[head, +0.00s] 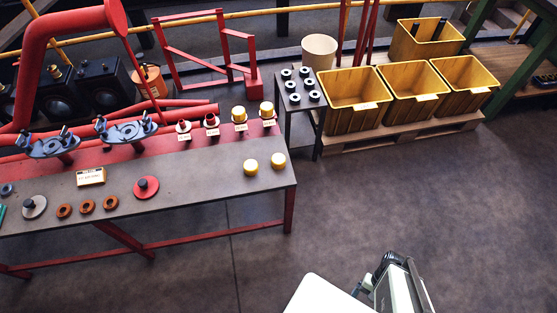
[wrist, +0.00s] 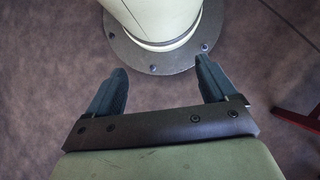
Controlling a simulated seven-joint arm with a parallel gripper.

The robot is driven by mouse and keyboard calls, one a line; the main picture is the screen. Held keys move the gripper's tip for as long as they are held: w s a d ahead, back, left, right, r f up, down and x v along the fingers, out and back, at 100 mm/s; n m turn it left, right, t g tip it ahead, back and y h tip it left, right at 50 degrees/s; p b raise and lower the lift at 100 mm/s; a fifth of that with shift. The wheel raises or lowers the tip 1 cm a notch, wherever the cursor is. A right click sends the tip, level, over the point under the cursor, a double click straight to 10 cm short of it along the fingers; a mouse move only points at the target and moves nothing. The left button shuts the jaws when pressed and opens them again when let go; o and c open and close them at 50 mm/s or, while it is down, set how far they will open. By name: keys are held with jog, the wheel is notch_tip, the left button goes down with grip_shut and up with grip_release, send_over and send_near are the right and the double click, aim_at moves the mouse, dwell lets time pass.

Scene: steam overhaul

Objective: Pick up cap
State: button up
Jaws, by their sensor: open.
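I cannot tell which one the task means. My gripper (wrist: 161,68) shows in the wrist view with its two dark fingers wide apart and nothing between them. No cap shows in the wrist view. In the head view my arm is at the bottom, well away from the bench, and the fingers cannot be made out.
The bench (head: 215,190) also holds brown rings (head: 87,206), a red disc (head: 146,187) and blue-grey fittings (head: 125,131). A small stand (head: 303,106) with dark-and-white parts adjoins its right end. Yellow bins (head: 355,98) sit on a pallet behind. The floor (head: 400,190) between is clear.

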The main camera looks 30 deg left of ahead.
jog(key=w+a+r+n+t+h, duration=0.1)
jog(key=w+a+r+n+t, duration=0.4)
jog(key=w+a, duration=0.7)
jog(key=m+y, duration=0.4)
send_near(279, 159)
jog(key=w+d+r, duration=0.2)
jog(key=w+d, duration=0.1)
jog(key=w, duration=0.1)
jog(key=s+a+f+m, duration=0.1)
jog(key=f+m, duration=0.1)
jog(key=m, duration=0.1)
jog(key=s+a+f+m, duration=0.1)
jog(key=s+f+m, duration=0.1)
jog(key=m, duration=0.2)
jog(key=s+a+f+m+g, duration=0.1)
jog(key=f+m, duration=0.2)
jog(key=shift+s+a+f+m+y, duration=0.1)
jog(key=shift+s+a+m+y, duration=0.05)
jog(key=shift+m+y, duration=0.2)
jog(key=shift+s+a+f, duration=0.1)
jog(key=shift+a+f, duration=0.3)
jog(key=shift+f, duration=0.2)
jog(key=shift+x, duration=1.95)
jog(key=shift+a, duration=0.15)
